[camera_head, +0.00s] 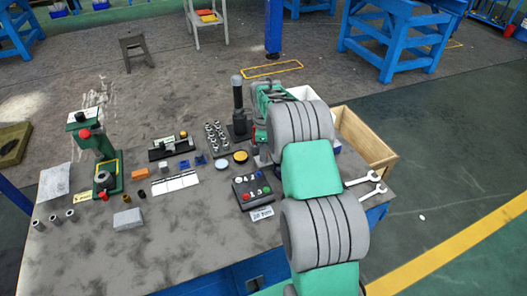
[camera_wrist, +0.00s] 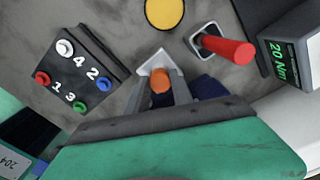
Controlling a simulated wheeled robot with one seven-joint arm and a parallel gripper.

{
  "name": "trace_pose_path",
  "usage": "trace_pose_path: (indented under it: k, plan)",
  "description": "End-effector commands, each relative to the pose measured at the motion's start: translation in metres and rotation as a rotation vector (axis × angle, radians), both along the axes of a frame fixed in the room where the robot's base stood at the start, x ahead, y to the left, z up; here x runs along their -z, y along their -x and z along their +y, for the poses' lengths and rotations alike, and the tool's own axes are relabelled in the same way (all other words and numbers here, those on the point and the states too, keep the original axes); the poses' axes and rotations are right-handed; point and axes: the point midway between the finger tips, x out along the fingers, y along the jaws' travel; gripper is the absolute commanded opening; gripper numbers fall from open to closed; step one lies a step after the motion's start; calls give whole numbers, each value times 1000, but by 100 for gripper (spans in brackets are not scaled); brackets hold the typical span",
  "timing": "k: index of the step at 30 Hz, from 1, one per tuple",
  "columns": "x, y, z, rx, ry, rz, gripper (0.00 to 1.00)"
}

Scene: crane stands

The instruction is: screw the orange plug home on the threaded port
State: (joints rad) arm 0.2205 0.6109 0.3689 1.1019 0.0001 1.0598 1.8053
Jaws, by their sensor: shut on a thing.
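My gripper (camera_wrist: 161,84) is seen from above in the wrist view, its two grey fingers closed around the orange plug (camera_wrist: 160,80). Only the plug's round top shows between the fingers. A pale, angular plate (camera_wrist: 158,61) lies just beyond the plug, partly hidden by the fingers. I cannot make out the threaded port, nor whether the plug touches anything below it. In the head view my arm hides the gripper and plug.
Left of my gripper is a dark block (camera_wrist: 78,72) with coloured, numbered knobs. To the right stand a red-topped post (camera_wrist: 228,49) and a box reading 20 Nm (camera_wrist: 290,48). A yellow disc (camera_wrist: 165,12) lies beyond. Wrenches (camera_head: 364,188) lie right of my arm.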

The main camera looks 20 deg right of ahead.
Motion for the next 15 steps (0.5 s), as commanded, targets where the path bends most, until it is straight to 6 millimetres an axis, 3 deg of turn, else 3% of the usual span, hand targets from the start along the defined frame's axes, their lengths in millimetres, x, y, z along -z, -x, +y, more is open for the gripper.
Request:
trace_pose_path:
  k: [4, 11, 12, 15]
  plan:
    - [0, 0, 0, 200, 0, 0, 0]
    - [0, 0, 0, 222, 0, 0, 0]
    - [0, 0, 0, 222, 0, 0, 31]
    - [0, 0, 0, 221, 0, 0, 39]
